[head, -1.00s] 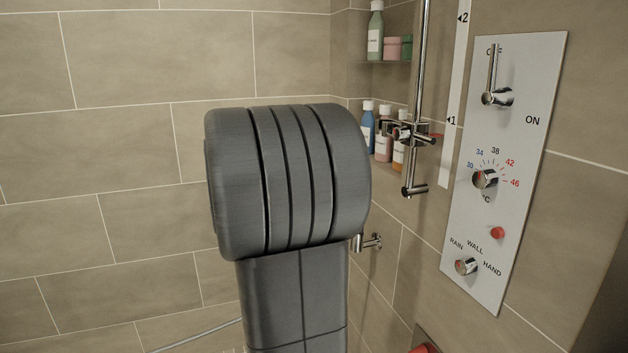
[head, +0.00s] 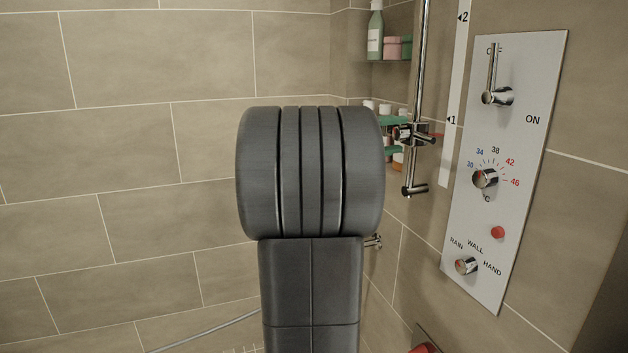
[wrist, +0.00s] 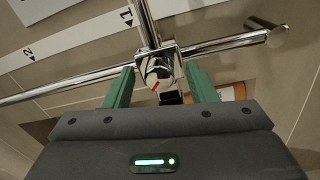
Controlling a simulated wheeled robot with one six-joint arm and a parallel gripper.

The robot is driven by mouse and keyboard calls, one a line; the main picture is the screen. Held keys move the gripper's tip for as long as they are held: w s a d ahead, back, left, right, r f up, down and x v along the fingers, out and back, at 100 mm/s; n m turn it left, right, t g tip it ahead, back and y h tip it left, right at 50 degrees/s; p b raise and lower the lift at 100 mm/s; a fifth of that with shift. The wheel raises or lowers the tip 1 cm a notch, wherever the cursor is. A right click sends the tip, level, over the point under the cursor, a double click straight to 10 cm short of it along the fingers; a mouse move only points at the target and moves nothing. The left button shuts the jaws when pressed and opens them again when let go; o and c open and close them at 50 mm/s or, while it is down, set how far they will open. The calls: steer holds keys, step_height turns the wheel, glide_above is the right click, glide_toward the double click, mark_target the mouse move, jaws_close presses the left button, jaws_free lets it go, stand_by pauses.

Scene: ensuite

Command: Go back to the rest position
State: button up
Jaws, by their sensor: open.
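My gripper (wrist: 159,67) is open, its two green fingers spread on either side of the chrome shower slider (wrist: 158,72) with its red-marked knob. Nothing is gripped; I cannot tell how far the knob reaches between the fingers. In the head view my gripper (head: 391,137) shows only as green finger parts just left of the slider (head: 411,134) on its upright rail (head: 422,75). My own dark grey arm fills the middle of the head view and hides the rest of the gripper.
A white control panel (head: 507,170) with lever and knobs is on the right wall. Corner shelves hold a green bottle (head: 375,35), pink and green jars, and bottles partly hidden below. A chrome wall fitting (head: 373,241) is behind my arm. The left tiled wall side is clear.

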steer(key=m, duration=0.2)
steer(key=m+b, duration=0.1)
steer(key=m, duration=0.1)
steer(key=shift+a+f+m, duration=0.1)
steer(key=shift+a+m, duration=0.1)
steer(key=shift+m, duration=0.2)
steer(key=m, duration=0.4)
steer(key=shift+g, duration=0.3)
steer(key=m+p, duration=0.1)
steer(key=m, duration=0.4)
steer(key=shift+w, duration=0.1)
steer(key=shift+m+p, duration=0.95)
steer(key=shift+m, duration=0.95)
